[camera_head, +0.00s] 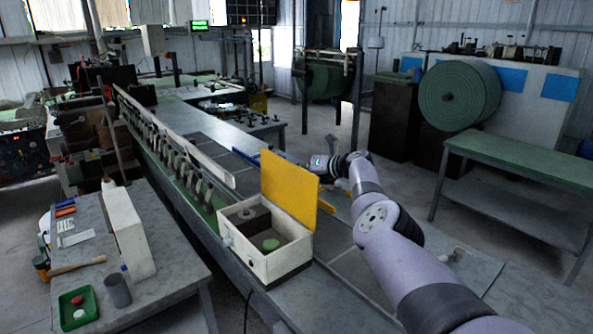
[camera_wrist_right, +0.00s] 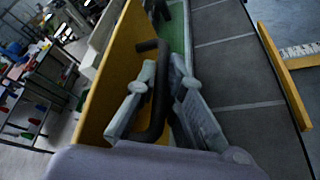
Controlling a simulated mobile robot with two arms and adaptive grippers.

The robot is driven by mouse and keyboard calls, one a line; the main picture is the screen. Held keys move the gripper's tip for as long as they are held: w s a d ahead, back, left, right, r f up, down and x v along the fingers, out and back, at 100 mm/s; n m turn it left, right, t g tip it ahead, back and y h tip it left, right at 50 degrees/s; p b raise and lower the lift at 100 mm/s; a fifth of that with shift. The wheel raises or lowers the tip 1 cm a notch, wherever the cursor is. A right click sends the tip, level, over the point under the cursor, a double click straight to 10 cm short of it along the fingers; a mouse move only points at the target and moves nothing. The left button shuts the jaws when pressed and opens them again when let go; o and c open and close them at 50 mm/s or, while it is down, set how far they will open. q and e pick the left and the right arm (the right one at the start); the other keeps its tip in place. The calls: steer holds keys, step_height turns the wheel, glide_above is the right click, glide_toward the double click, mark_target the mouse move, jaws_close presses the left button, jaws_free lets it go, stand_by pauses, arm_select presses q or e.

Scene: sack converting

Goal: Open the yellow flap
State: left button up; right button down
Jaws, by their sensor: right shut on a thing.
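The yellow flap (camera_head: 285,188) stands about upright at the back right edge of a white box (camera_head: 273,266). The box is uncovered, and a green round button (camera_head: 270,244) shows inside it. In the right wrist view the flap (camera_wrist_right: 113,65) is seen nearly edge-on, with a black bar handle (camera_wrist_right: 158,92) on its face. My right gripper (camera_wrist_right: 161,78) is shut on this handle, one finger on each side. My left gripper is not in view.
A long green and grey machine line (camera_head: 180,160) runs behind the box.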

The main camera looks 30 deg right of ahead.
steer(key=shift+a, duration=0.1)
steer(key=c, duration=2)
jaws_free()
steer(key=shift+o, duration=0.2)
steer(key=shift+s+d+r, duration=0.15)
steer(key=shift+s+d, duration=0.2)
steer(key=shift+s, duration=0.1)
steer(key=v, duration=1)
steer(key=shift+s+r, duration=0.15)
steer(key=shift+s, duration=0.25)
